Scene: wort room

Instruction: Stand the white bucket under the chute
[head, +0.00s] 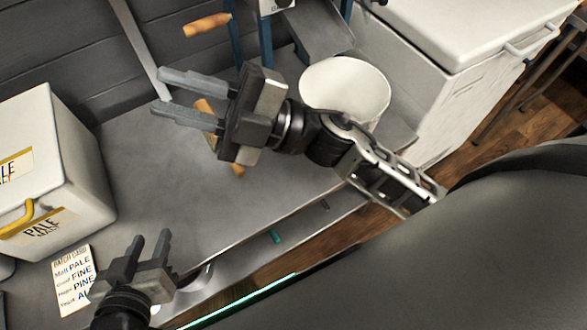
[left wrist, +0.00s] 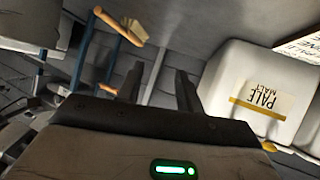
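The white bucket (head: 340,82) stands upright on the grey worktop at the upper middle of the head view. The grey chute (head: 318,35) slopes down just behind it, its lower end close to the bucket's far rim; I cannot tell whether the lip is over the opening. My right gripper (head: 177,98) is open and empty, to the left of the bucket and above the worktop, with its arm crossing in front of the bucket's lower part. My left gripper (head: 150,248) is open and empty at the lower left; its fingers also show in the left wrist view (left wrist: 160,85).
A white pale malt bin (head: 80,150) stands at the left, with a batch card (head: 75,280) below it. A blue-legged stand (head: 265,40) and wooden handles (head: 207,25) are behind my right gripper. A white chest (head: 440,35) stands right.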

